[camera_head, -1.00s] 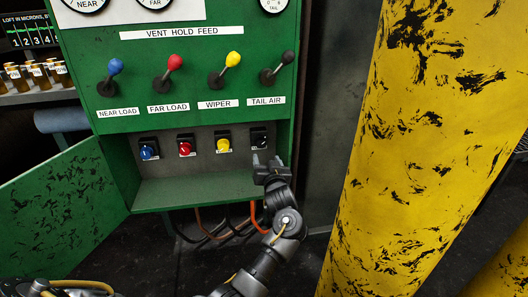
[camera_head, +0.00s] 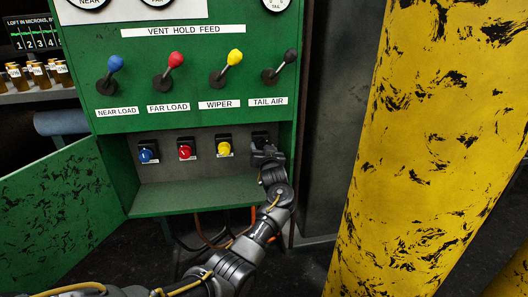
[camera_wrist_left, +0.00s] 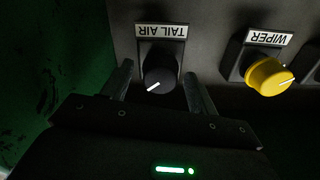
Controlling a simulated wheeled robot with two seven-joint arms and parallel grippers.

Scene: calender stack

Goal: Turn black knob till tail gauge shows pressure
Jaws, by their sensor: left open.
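The black TAIL AIR knob (camera_wrist_left: 159,75) sits on its square plate in the upside-down left wrist view, its white pointer line slanting to the lower left. In the head view my left gripper (camera_head: 264,154) is at this knob and mostly hides it. In the wrist view the gripper is open, one finger on each side of the knob; I cannot tell whether they touch it. The tail gauge (camera_head: 275,5) is cut off by the top edge of the head view, so its reading is not visible. My right gripper is not in view.
Blue (camera_head: 148,152), red (camera_head: 185,152) and yellow (camera_head: 224,148) knobs sit left of the black one in the recess. Above are several levers, including the black TAIL AIR lever (camera_head: 280,64). A green ledge (camera_head: 195,196) lies below. A yellow roll (camera_head: 430,150) stands right.

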